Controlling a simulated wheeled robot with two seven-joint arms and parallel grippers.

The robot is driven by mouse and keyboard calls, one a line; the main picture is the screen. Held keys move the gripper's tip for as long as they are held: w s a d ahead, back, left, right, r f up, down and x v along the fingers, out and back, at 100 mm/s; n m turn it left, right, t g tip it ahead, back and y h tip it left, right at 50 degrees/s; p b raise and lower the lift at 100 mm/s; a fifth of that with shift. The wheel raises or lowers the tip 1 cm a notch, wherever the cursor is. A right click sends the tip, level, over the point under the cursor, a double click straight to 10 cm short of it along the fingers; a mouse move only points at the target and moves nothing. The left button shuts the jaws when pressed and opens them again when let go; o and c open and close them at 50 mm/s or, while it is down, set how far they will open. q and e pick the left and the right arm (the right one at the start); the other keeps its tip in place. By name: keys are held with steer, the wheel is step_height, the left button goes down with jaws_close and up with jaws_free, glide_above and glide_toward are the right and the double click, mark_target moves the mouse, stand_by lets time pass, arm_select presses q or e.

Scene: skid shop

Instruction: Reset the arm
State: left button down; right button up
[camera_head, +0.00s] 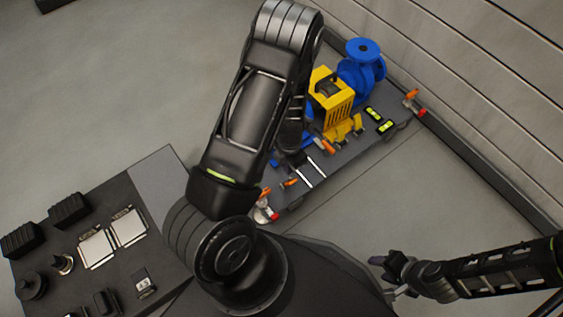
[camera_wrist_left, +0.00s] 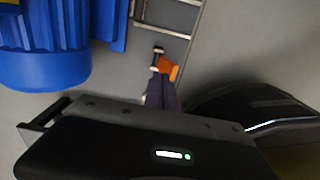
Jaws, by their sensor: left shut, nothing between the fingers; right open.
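My left arm (camera_head: 255,110) rises from the bottom middle of the head view and bends over the skid. My left gripper (camera_head: 292,157) is partly hidden by it, low over the near part of the skid. In the left wrist view its dark fingers (camera_wrist_left: 163,93) are shut with nothing between them. An orange-handled part (camera_wrist_left: 168,67) shows just beyond the fingertips; I cannot tell whether they touch it. My right gripper (camera_head: 384,276) is open and empty at the lower right, over bare floor.
The dark skid (camera_head: 336,170) carries a blue pump (camera_head: 362,66), a yellow guard (camera_head: 332,92) and several orange-handled valves. A wall (camera_head: 500,75) stands beyond it. A dark table (camera_head: 150,185) with black blocks and two pale plates is at the lower left.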

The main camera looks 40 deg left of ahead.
arm_select(q)
steer(key=shift+a, duration=0.1)
stand_by(0.4)
steer(key=shift+m, duration=0.3)
steer(key=s+d+r+m+h, duration=0.1)
steer(key=s+d+m, duration=0.3)
steer(key=d+m, duration=0.45)
steer(key=s+d+m+t+h, duration=0.1)
steer(key=s+d+m+h, duration=0.15)
steer(key=d+m, duration=0.65)
steer(key=s+d+r+m+h, duration=0.1)
steer(key=s+d+m, duration=0.3)
steer(key=m, duration=0.9)
step_height(320, 180, up, 28)
steer(key=s+d+p, duration=0.1)
steer(key=p, duration=2.8)
steer(key=shift+s+r, duration=0.25)
steer(key=shift+s, duration=0.15)
arm_select(e)
step_height(320, 180, up, 29)
steer(key=s+a, duration=0.1)
steer(key=a, duration=0.1)
steer(key=shift+s, duration=0.4)
